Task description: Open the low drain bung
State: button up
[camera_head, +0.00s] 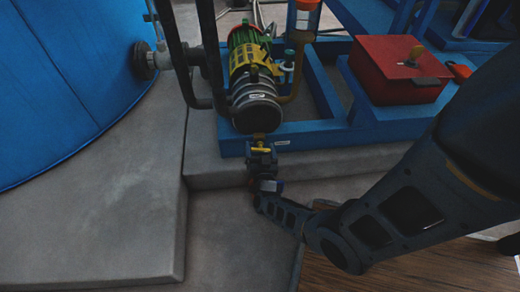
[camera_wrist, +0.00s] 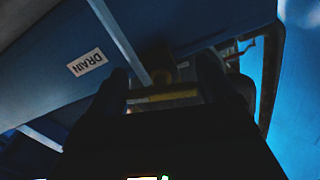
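The low drain bung (camera_head: 260,140) shows as a small yellow fitting below the grey round end of the pump-like unit in the head view. My gripper (camera_head: 261,168) is just below and in front of it. In the wrist view a dull yellow bar (camera_wrist: 165,96), which looks like part of the bung, lies across the gap between my two dark fingers (camera_wrist: 165,88). The fingers stand apart. Deep shadow hides whether they touch the bar.
A blue frame (camera_head: 320,133) runs beside and behind the fitting. Grey floor (camera_head: 110,225) at lower left is clear.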

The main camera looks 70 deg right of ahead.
jog(key=shift+o, duration=1.2)
jog(key=shift+a, duration=0.1)
jog(key=p+v, duration=0.2)
jog(key=v, duration=0.5)
jog(key=shift+a, duration=0.3)
jog(key=shift+s, duration=0.15)
